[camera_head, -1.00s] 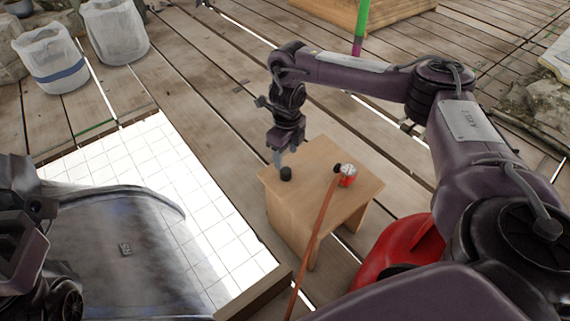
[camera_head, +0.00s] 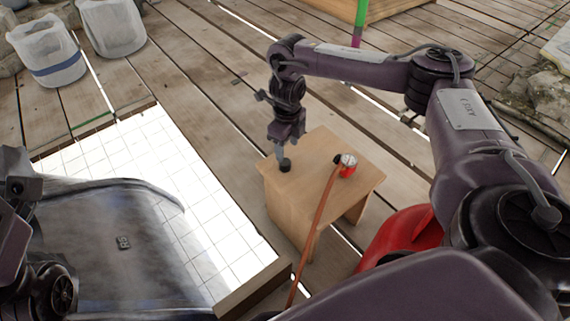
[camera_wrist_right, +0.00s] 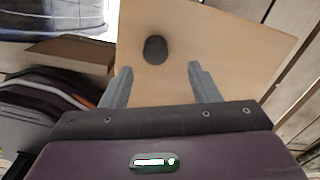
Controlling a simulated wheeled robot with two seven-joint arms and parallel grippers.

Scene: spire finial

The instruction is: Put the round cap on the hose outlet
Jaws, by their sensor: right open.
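The round cap (camera_head: 285,165) is small and black and stands on the left part of a small wooden table (camera_head: 335,216). In the right wrist view the cap (camera_wrist_right: 155,50) lies beyond and between the fingertips, apart from them. My right gripper (camera_wrist_right: 158,74) is open and empty; in the head view the gripper (camera_head: 280,150) is just above the cap. The orange hose (camera_head: 319,225) runs up over the table's front edge to a red and silver outlet fitting (camera_head: 348,166), with a dark part at its left. My left arm shows at the left edge, but its fingers are not visible.
A white gridded panel (camera_head: 190,195) lies left of the table. Two pale bins (camera_head: 112,28) stand at the far left. A red rounded object (camera_head: 400,236) is partly hidden behind my right arm. Plank floor surrounds the table.

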